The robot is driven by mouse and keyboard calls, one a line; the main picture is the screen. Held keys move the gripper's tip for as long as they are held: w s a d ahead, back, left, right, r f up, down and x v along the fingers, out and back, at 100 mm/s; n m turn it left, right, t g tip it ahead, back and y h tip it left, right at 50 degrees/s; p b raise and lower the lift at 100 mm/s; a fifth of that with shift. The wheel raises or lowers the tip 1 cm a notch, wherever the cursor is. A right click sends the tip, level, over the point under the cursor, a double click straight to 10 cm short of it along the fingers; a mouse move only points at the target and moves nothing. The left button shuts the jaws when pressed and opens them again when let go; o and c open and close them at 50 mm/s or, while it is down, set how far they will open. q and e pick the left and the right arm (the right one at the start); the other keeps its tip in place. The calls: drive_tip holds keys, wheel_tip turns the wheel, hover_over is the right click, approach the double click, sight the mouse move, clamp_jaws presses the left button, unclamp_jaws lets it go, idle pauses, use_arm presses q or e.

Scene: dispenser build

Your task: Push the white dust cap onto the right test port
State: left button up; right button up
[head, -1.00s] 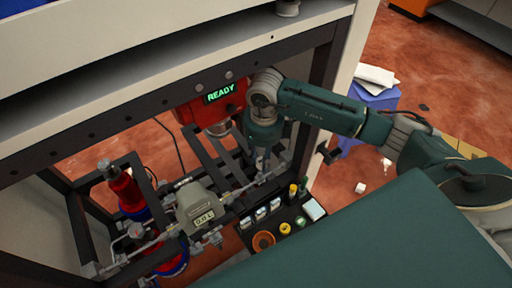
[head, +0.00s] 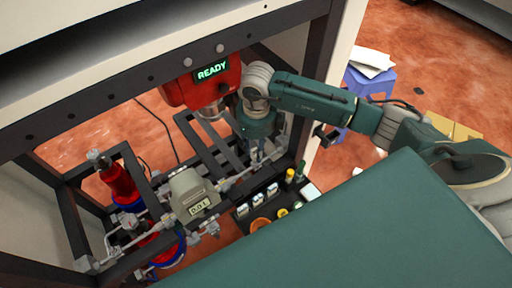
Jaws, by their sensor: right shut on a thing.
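My right gripper (head: 257,156) points down inside the dark frame, below the red unit with the READY sign. It is shut at the right part of the metal pipe line (head: 237,180). The white dust cap in its jaws is too small and too covered by the gripper to make out clearly. The right test port is not clearly visible either; the gripper hides that part of the line. I cannot tell whether cap and port touch. My left gripper is not in view.
A grey meter box (head: 191,194) sits on the pipe line to the left. The red READY unit (head: 205,82) hangs close by the gripper. Dark frame bars stand around it. A black tray (head: 245,224) with small parts lies below. Red cylinders (head: 119,180) stand at left.

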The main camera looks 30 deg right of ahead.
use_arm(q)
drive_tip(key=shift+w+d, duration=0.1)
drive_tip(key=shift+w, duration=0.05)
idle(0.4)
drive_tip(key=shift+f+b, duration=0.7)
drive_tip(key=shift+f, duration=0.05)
use_arm(e)
drive_tip(key=shift+f, duration=0.8)
drive_tip(key=shift+f, duration=0.15)
drive_tip(key=shift+f+b, duration=0.2)
drive_tip(key=shift+b, duration=0.1)
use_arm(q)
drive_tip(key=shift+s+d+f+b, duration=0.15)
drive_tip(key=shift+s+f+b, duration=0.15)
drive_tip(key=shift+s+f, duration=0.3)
use_arm(e)
drive_tip(key=shift+f, duration=0.35)
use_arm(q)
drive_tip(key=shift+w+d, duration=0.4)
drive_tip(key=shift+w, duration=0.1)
use_arm(e)
drive_tip(key=o, duration=0.8)
drive_tip(key=shift+o, duration=0.5)
